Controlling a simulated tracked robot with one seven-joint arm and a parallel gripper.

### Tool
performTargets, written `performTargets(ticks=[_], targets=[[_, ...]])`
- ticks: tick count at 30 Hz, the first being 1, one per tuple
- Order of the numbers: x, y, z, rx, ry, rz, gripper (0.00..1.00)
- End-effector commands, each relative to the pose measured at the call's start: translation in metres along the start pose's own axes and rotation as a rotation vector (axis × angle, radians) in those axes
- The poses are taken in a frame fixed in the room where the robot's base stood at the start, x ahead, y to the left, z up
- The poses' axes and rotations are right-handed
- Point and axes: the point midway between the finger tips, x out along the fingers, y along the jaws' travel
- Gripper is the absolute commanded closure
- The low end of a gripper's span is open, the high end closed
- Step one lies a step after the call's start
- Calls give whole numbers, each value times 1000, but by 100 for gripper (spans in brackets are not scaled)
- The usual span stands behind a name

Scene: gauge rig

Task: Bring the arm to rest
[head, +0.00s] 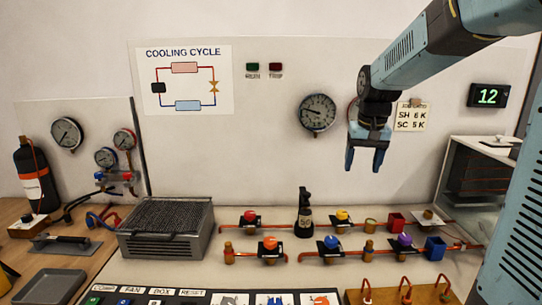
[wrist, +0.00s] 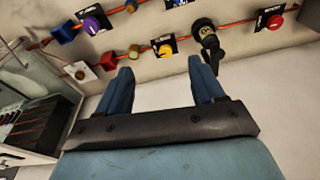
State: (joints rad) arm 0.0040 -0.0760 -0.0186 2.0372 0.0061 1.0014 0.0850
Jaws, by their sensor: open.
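My gripper (head: 367,158) hangs at the end of my arm in the upper right of the head view, in front of the pale back panel (head: 260,120). Its two blue fingers point down and stand apart with nothing between them. In the wrist view the open fingers (wrist: 162,85) show bare panel surface between them and touch nothing. My arm reaches in from the upper right.
Below the gripper is a bench with red pipes, coloured knobs and a black bottle-like tool (head: 304,215). A round gauge (head: 317,113) is left of the gripper, and a note card (head: 411,117) right of it. A glass-fronted box (head: 480,180) stands at right.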

Motion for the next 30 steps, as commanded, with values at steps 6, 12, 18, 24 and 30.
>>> performTargets(ticks=[6, 12, 18, 24, 30], targets=[[-31, 3, 56, -25, 75, -8, 32], [-48, 6, 106, -50, 143, -12, 32], [-55, 10, 156, -73, 210, -15, 32], [-54, 13, 200, -95, 271, -16, 32], [-50, 15, 225, -108, 306, -15, 32]])
